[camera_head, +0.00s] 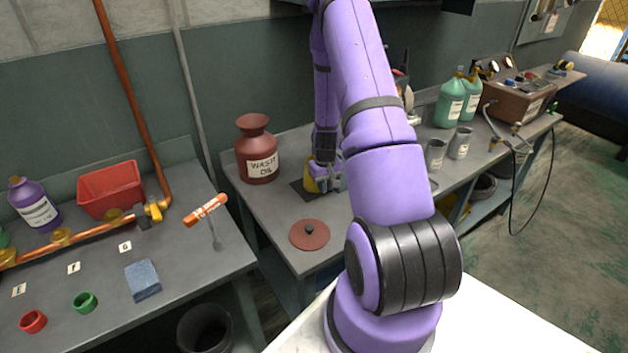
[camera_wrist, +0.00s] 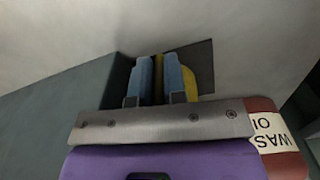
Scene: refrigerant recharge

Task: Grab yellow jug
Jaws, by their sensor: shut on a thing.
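The yellow jug (camera_head: 312,178) stands on the dark square mat (camera_head: 301,192) on the middle bench, beside the waste oil can. My arm hides much of it in the head view. My gripper (camera_head: 330,180) is at the jug and shut on it. In the wrist view the two blue fingers of my gripper (camera_wrist: 160,80) have the yellow jug (camera_wrist: 190,80) between and behind them. I cannot tell exactly which part of the jug is gripped.
A red-brown waste oil can (camera_head: 257,150) stands close at the left of the jug. A red disc (camera_head: 309,235) lies at the front of the bench. Grey cups (camera_head: 435,155) and green jugs (camera_head: 449,103) stand to the right. A red bin (camera_head: 110,190) is on the left bench.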

